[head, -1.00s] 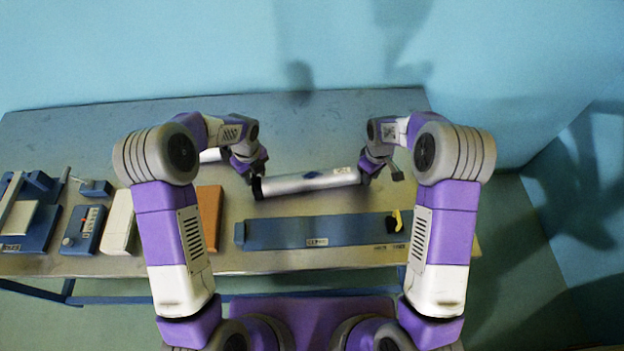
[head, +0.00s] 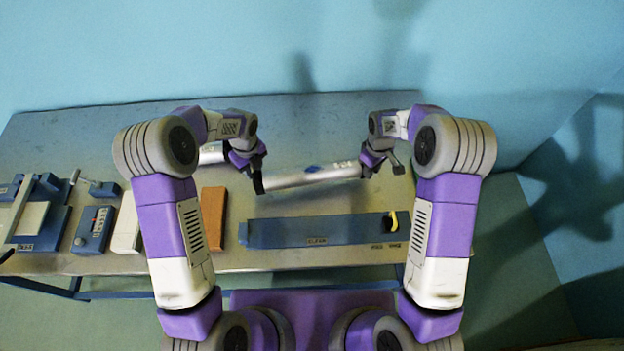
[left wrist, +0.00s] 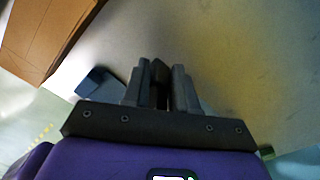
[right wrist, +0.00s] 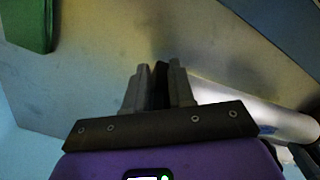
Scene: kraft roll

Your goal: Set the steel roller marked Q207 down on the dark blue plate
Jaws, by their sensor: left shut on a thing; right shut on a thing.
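A long steel roller (head: 310,177) with a blue mark and a small label is held above the table, its right end a little higher in the head view. I cannot read its label. My left gripper (head: 257,180) is shut on the roller's dark left end, and my right gripper (head: 364,170) is shut on its right end. The roller's body also shows in the right wrist view (right wrist: 262,112). The long blue plate (head: 315,232) lies on the table nearer to me, below the roller in the picture and apart from it.
A yellow-and-black piece (head: 391,220) stands at the plate's right end. An orange-brown block (head: 212,215), a white block (head: 126,225), a blue control box (head: 93,228) and a blue fixture (head: 35,225) stand to the left. Another pale cylinder (head: 211,155) lies partly hidden behind my left arm.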

